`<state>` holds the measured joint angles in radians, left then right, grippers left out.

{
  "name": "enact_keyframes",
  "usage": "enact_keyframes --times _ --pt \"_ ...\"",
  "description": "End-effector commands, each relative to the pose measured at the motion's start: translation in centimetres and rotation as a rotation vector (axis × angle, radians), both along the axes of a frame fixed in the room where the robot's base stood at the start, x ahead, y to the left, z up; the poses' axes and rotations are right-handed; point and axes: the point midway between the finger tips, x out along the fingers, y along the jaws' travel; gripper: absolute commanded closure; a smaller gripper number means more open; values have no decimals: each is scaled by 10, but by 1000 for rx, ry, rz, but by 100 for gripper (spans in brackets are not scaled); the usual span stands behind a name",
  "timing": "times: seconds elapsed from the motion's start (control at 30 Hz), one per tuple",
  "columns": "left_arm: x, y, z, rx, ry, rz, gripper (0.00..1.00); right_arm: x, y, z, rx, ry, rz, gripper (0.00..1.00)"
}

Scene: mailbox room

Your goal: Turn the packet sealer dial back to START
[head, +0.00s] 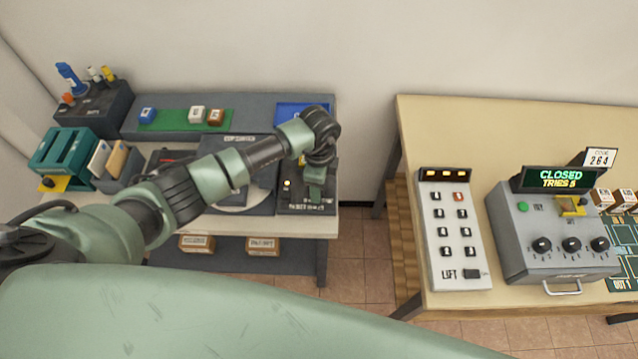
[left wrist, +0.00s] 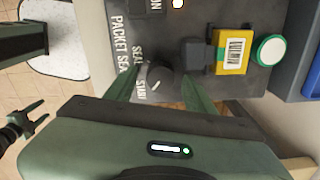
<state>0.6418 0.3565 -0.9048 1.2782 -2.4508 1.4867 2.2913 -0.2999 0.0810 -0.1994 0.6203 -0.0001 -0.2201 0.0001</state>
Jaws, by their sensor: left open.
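The packet sealer (head: 296,207) stands at the right front of the left table. In the left wrist view its dark panel (left wrist: 140,25) carries the words PACKET, SEAL and START. Its dark round dial (left wrist: 162,82) has a white pointer mark, directed toward the lettering side near START; the exact setting is hard to read. My left gripper (head: 315,185) is over the sealer. In its wrist view the left gripper (left wrist: 160,88) is open, one finger on each side of the dial; contact is unclear. My right gripper (left wrist: 32,116) seems to show small at the left edge.
A blue tray (head: 300,112) lies behind the sealer. The right table holds a lift keypad (head: 450,230) and a grey box (head: 550,240) reading CLOSED. A floor gap separates the tables.

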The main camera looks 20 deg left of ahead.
Motion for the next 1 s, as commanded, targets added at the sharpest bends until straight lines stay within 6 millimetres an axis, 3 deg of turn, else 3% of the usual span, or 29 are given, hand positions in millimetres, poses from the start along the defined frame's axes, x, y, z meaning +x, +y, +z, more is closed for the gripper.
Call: enact_keyframes --times 0.5,1.0 --pt "0 0 71 -2 -3 1 46 0 0 -19 0 0 1 46" --pt "0 0 75 -1 -2 1 46 0 1 -19 1 0 1 46"
